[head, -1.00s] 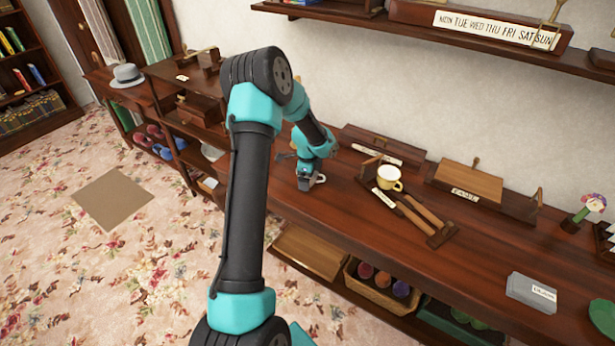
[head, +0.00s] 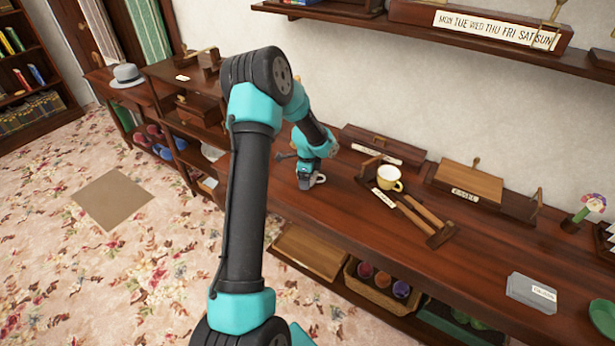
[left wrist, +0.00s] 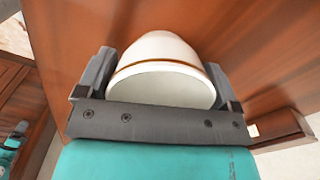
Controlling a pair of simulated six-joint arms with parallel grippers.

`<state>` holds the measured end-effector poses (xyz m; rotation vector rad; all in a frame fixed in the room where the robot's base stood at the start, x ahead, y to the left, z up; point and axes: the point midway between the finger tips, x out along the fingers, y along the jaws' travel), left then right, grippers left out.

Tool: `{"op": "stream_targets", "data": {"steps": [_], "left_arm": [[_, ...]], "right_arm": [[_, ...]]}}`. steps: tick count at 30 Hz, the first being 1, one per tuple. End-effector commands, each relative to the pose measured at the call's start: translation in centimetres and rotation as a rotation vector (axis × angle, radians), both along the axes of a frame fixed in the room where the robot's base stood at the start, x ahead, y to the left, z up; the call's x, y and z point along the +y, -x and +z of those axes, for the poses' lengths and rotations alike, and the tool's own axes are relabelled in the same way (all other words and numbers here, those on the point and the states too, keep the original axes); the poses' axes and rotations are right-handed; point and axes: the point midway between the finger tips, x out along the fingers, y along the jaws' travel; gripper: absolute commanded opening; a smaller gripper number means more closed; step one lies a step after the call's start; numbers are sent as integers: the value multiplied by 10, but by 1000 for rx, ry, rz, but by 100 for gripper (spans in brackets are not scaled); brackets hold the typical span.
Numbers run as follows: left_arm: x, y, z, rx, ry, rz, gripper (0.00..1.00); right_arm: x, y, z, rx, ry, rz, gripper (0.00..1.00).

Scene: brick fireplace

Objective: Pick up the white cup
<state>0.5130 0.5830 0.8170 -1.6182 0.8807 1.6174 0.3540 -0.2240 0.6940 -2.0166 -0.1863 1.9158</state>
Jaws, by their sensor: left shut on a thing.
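A white cup (left wrist: 165,60) with a brown-gold band fills the space between the fingers of my left gripper (left wrist: 160,92) in the left wrist view. The fingers are shut on its sides. Only a small pale part of the white cup (head: 320,178) shows there; the gripper hides the rest. I cannot tell whether the cup touches the counter. My right gripper is not in view.
Wooden boxes with labels (head: 468,180) line the wall. A grey box (head: 532,292) lies near the front right. A shelf (head: 400,22) hangs above. The counter between the holder and grey box is clear.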

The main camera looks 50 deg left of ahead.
Motion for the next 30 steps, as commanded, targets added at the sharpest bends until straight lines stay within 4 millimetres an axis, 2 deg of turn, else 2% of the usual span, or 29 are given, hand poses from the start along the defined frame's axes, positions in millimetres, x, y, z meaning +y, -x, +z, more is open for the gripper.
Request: {"op": "stream_targets", "data": {"steps": [5,14,23,30], "left_arm": [[0,0,5,-1,-1,0,60],[1,0,36,-3,-2,1,60],[-31,28,40,1,0,-3,60],[-72,64,45,2,1,-4,60]], "right_arm": [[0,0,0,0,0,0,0],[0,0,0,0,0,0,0],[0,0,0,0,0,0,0],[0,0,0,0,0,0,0]]}}
